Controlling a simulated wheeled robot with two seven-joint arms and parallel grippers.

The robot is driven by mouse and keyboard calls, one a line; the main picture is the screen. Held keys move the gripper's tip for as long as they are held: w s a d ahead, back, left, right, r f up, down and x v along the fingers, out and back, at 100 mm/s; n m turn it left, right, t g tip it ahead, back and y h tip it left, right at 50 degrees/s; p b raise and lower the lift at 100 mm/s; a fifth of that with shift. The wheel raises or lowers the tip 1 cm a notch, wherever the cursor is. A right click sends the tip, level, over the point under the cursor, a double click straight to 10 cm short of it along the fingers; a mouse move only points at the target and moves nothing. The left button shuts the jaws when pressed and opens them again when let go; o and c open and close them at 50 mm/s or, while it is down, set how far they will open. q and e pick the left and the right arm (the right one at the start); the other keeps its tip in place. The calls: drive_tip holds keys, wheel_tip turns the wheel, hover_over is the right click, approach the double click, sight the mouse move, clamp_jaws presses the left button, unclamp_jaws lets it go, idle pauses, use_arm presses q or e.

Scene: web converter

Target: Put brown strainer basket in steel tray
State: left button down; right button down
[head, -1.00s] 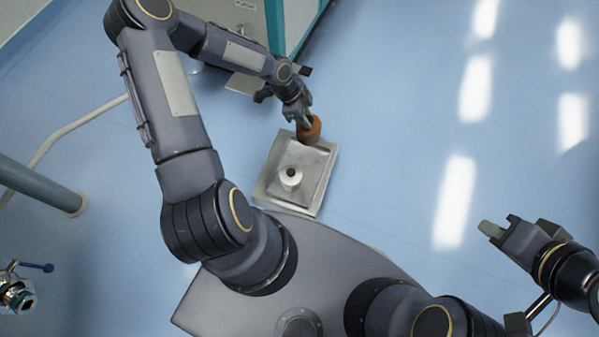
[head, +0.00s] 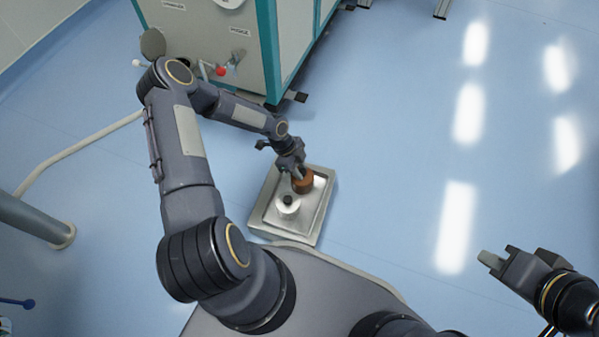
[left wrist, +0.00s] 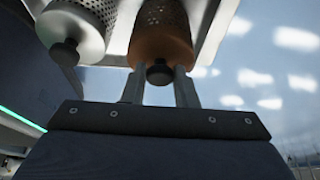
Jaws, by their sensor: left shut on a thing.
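The brown strainer basket (head: 303,183) is at the upper right part of the steel tray (head: 313,226) in the head view. My left gripper (head: 298,172) is shut on it. In the left wrist view the perforated brown basket (left wrist: 162,40) has a dark knob between the two fingers of my left gripper (left wrist: 160,85). I cannot tell whether the basket touches the tray floor. A light metal strainer basket (head: 288,203) stands in the tray beside it and also shows in the left wrist view (left wrist: 78,30). My right gripper (head: 490,260) is off to the right, away from the tray; its jaw opening is unclear.
A pale machine cabinet with teal edges (head: 267,50) stands behind my left arm. A grey pipe (head: 35,220) and a light hose (head: 75,153) lie at the left. The blue floor (head: 400,150) right of the tray is clear.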

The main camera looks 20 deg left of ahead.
use_arm(q)
drive_tip(key=shift+f, duration=0.35)
drive_tip(key=shift+f, duration=0.1)
drive_tip(key=shift+f, duration=0.15)
drive_tip(key=c, duration=1.1)
unclamp_jaws()
drive_tip(key=shift+c, duration=0.2)
